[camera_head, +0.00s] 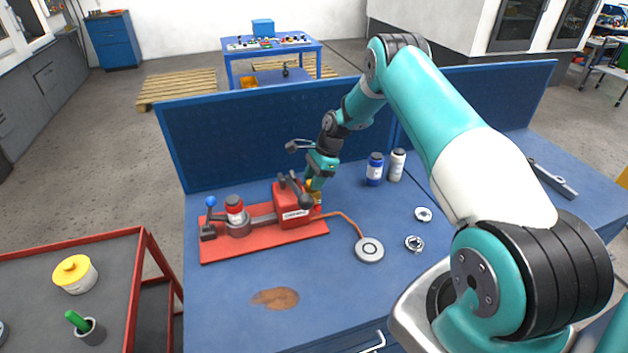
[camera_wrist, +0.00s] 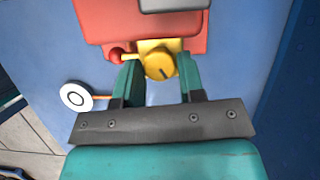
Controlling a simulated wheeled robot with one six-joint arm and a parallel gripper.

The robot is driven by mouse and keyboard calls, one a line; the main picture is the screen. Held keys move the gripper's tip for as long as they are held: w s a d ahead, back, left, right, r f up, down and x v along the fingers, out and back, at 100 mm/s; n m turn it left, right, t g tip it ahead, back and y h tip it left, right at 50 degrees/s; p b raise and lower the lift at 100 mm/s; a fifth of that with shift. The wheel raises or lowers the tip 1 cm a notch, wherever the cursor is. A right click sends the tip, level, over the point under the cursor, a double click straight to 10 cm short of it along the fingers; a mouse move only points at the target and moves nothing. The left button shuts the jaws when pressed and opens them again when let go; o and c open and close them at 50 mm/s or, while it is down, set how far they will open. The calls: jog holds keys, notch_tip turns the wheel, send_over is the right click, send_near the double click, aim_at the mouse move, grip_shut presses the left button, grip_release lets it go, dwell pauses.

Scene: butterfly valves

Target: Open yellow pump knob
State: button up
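The yellow knob (camera_wrist: 158,66), round with a dark line across its face, sits on a yellow block on the red pump body (camera_wrist: 92,22). My gripper (camera_wrist: 159,60) is open in the wrist view, its two teal fingers to the left and right of the knob with gaps on both sides. I cannot tell whether the fingertips reach as deep as the knob. In the head view my gripper (camera_head: 317,178) points down at the right side of the red pump (camera_head: 293,210), and the yellow part is mostly hidden there. A small red ball handle (camera_wrist: 115,53) is close to the left finger.
The pump stands on a red plate (camera_head: 222,253) on the blue workbench (camera_head: 330,290). An orange hose links it to a grey disc (camera_head: 369,250). A blue bottle (camera_head: 375,170) and a white bottle (camera_head: 397,165) stand right of it. A blue panel (camera_head: 250,135) rises behind.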

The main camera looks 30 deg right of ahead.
jog(key=o, duration=0.3)
jog(key=b+v, duration=0.4)
jog(key=v, duration=1.3)
jog(key=shift+d+r+b, duration=0.1)
jog(key=shift+r+b, duration=0.15)
jog(key=shift+b, duration=0.15)
